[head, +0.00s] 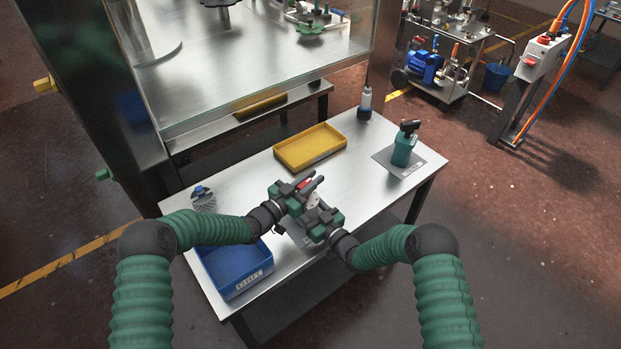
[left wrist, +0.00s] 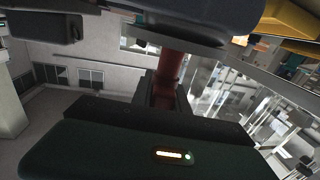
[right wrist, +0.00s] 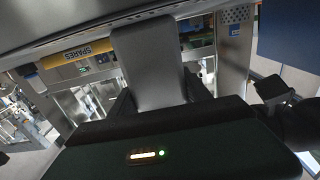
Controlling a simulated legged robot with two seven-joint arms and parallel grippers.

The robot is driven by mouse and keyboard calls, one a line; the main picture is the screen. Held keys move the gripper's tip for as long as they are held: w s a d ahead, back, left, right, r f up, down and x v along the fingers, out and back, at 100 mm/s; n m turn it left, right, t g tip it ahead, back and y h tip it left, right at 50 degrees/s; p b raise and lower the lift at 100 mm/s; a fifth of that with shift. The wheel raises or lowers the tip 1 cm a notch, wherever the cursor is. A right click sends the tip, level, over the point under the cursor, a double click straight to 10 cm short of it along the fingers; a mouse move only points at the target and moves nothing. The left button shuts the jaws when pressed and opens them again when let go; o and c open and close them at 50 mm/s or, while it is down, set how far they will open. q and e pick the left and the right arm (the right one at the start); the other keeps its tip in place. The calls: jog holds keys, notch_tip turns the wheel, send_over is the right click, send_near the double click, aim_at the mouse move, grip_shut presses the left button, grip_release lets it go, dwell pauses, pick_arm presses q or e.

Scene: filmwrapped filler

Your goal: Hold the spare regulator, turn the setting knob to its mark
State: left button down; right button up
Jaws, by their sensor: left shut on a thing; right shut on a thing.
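The spare regulator (head: 313,202) is a small pale grey body with a red setting knob (head: 304,184), held over the middle of the steel table. My left gripper (head: 303,187) is shut on the knob, whose red part (left wrist: 168,72) shows between the fingers in the left wrist view. My right gripper (head: 319,216) is shut on the regulator's body, whose grey surface (right wrist: 148,65) shows between the fingers in the right wrist view. The grippers hide most of the regulator. The mark cannot be made out.
A blue bin (head: 265,276) stands at the table's front left. A yellow tray (head: 333,152) lies at the back; its SPARES label shows in the right wrist view.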

pick_arm(q)
jog(key=shift+r+m+g+h, duration=0.1)
jog(key=shift+m+g+h, duration=0.7)
jog(key=shift+m+g, duration=0.15)
pick_arm(e)
jog(key=shift+f, duration=0.1)
pick_arm(q)
jog(key=c, duration=1.3)
grip_release()
jog(key=shift+s, duration=0.15)
notch_tip(320, 180, up, 10)
jog(key=shift+f, duration=0.1)
